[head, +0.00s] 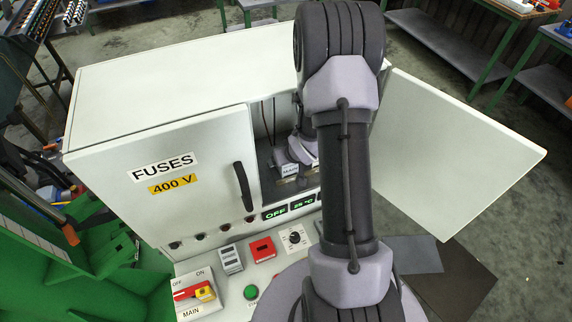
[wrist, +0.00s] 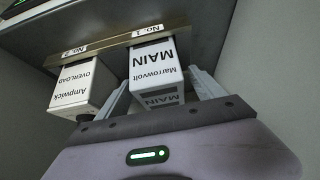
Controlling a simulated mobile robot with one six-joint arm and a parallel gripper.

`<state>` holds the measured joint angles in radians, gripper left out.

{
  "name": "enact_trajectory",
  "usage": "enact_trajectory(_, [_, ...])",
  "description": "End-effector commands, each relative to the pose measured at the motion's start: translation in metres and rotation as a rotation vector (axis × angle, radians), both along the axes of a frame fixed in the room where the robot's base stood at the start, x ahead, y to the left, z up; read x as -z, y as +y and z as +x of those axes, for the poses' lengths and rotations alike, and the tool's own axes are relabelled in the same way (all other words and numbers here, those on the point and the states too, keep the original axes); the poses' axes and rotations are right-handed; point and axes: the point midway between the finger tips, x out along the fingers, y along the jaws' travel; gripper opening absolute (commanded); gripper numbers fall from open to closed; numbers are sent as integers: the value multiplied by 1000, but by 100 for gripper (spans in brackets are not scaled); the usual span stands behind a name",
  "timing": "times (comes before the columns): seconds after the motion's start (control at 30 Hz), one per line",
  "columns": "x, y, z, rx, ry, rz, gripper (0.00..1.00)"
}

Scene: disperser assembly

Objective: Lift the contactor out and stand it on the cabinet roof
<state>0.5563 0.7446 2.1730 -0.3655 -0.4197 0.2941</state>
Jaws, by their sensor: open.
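A white block marked "Marrowvolt MAIN" (wrist: 156,72) sits at place No. 1 of a rail (wrist: 120,45) inside the cabinet; it appears to be the contactor. A second white block marked "Ampwick OVERLOAD" (wrist: 82,84) sits at No. 2 to its left. My gripper (wrist: 161,80) is open, with one finger on each side of the MAIN block; I cannot tell whether they touch it. In the head view my arm hides much of the cabinet's inside, and the MAIN block (head: 287,170) shows only partly. The cabinet roof (head: 190,75) is flat and bare.
The FUSES door (head: 190,180) is shut on the left, its dark handle (head: 243,187) sticking out. The right door (head: 455,150) stands wide open. A control panel with switches (head: 232,260) lies in front. Green equipment (head: 60,250) stands at the left.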

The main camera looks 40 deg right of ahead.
Motion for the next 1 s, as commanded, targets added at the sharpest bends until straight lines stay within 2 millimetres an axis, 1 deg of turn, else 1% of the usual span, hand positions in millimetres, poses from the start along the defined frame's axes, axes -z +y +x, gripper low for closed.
enact_trajectory(0.03, [2, 0, 1, 0, 0, 0, 78])
enact_trajectory(0.2, [1, 0, 1, 0, 0, 0, 78])
enact_trajectory(0.23, [1, 0, 1, 0, 0, 0, 74])
enact_trajectory(0.3, [1, 0, 1, 0, 0, 0, 60])
enact_trajectory(0.37, [1, 0, 1, 0, 0, 0, 49])
enact_trajectory(0.4, [1, 0, 1, 0, 0, 0, 41])
enact_trajectory(0.47, [1, 0, 1, 0, 0, 0, 29])
enact_trajectory(0.5, [1, 0, 1, 0, 0, 0, 21])
enact_trajectory(0.57, [1, 0, 1, 0, 0, 0, 9])
enact_trajectory(0.6, [1, 0, 1, 0, 0, 0, 2])
enact_trajectory(0.63, [1, 0, 1, 0, 0, 0, 0])
enact_trajectory(0.87, [0, -1, 1, 0, -1, 0, 0])
enact_trajectory(1.0, [-9, -1, 2, -2, -2, -2, 0])
